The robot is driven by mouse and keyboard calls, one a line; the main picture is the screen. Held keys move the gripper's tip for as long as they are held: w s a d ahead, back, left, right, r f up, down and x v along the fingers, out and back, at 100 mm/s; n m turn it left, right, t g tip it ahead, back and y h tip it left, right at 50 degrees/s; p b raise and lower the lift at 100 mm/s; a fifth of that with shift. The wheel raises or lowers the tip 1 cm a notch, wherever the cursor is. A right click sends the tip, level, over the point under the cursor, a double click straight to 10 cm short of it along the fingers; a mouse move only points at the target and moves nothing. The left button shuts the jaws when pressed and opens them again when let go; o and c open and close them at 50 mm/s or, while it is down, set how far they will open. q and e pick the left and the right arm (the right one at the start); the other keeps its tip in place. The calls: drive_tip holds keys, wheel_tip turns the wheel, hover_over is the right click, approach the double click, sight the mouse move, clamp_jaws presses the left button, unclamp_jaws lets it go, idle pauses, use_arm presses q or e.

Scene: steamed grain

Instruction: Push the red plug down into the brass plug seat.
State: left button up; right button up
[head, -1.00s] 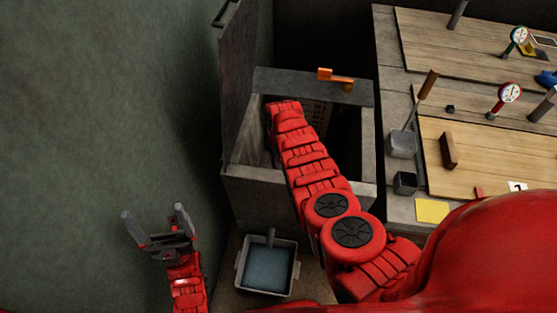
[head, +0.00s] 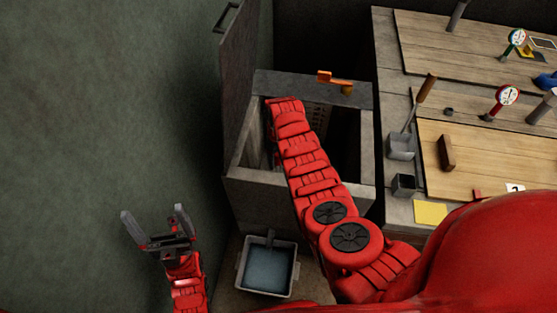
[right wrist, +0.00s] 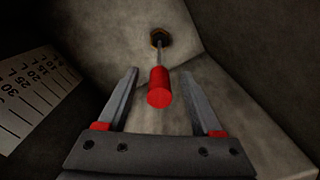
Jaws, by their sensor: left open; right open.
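In the right wrist view a red plug (right wrist: 160,88), a cylinder on a thin metal rod, shows between the fingers of my right gripper (right wrist: 160,75). The gripper is open, with a gap on both sides of the plug. The rod's far end meets the brass plug seat (right wrist: 160,37), a hexagonal ring with a dark middle on the pale chamber floor. I cannot tell how deep the rod sits in it. In the head view my right arm reaches into the open grey box and its gripper is hidden. My left gripper (head: 153,214) is open and empty.
The grey box (head: 262,188) has its lid (head: 240,75) raised at the left and an orange handle (head: 334,82) on its far rim. A scale (right wrist: 38,88) marks an inner wall. A tray of water (head: 268,268) stands in front. A workbench (head: 478,155) with dials is at right.

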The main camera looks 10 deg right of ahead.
wheel_tip(320, 180, up, 12)
drive_tip(key=shift+w+f, duration=0.1)
wheel_tip(320, 180, up, 3)
drive_tip(key=shift+f+p, duration=0.1)
drive_tip(key=shift+p, duration=0.9)
